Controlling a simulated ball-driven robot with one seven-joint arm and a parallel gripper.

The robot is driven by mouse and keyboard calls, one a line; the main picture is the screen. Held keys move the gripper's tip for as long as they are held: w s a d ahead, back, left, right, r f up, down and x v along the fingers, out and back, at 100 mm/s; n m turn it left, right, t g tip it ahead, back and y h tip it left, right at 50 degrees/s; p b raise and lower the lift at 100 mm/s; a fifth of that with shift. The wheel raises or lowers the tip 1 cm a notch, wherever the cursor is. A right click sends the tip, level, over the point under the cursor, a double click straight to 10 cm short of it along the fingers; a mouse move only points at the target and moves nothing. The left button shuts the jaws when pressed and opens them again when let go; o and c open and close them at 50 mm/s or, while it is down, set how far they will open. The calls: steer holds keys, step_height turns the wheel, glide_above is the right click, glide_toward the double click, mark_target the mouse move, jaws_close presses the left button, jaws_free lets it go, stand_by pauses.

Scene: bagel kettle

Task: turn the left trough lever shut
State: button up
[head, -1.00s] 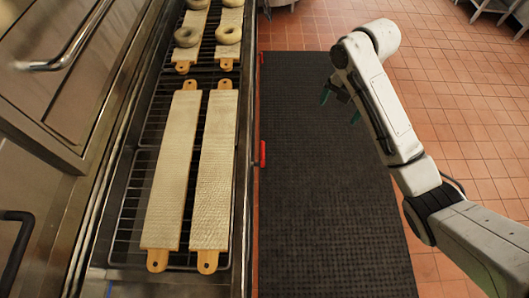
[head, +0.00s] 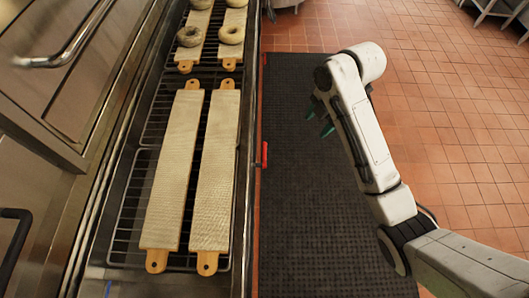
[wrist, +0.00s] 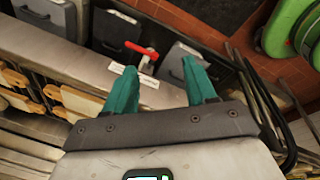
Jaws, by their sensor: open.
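A red lever (head: 264,155) sticks out from the right side of the steel trough counter in the head view. In the wrist view a red lever (wrist: 140,48) sits on a metal valve, above a white label (wrist: 133,77). I cannot tell for sure whether both views show the same lever. My gripper (head: 318,122) hangs over the dark mat, right of the counter and apart from the lever. In the wrist view its two green fingers (wrist: 160,68) are spread, with nothing between them; the lever lies beyond them, slightly left.
Long boards (head: 217,170) lie on a wire rack in the trough, with bagels (head: 190,36) on boards behind. The dark mat (head: 310,220) is clear. In the wrist view a green hose reel (wrist: 290,30) is at upper right.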

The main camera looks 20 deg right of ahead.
steer(key=s+a+f+m, duration=0.1)
steer(key=a, duration=0.1)
steer(key=s+a+f+m, duration=0.1)
steer(key=a+f+m, duration=0.1)
steer(key=s+a+f+m+b, duration=0.1)
steer(key=s+a+m, duration=0.1)
steer(key=a, duration=0.1)
steer(key=shift+f+y, duration=0.15)
steer(key=shift+y, duration=0.25)
steer(key=shift+c, duration=1.2)
steer(key=s+f+m+b, duration=0.4)
steer(key=s+f+m, duration=0.6)
steer(key=s+m, duration=0.45)
steer(key=m+t+y+b, duration=0.3)
steer(key=m+t+b, duration=0.9)
steer(key=m+t, duration=0.15)
glide_toward(264, 149)
steer(key=x, duration=0.6)
steer(key=f+x, duration=0.1)
steer(key=x, duration=0.3)
steer(key=shift+s, duration=0.1)
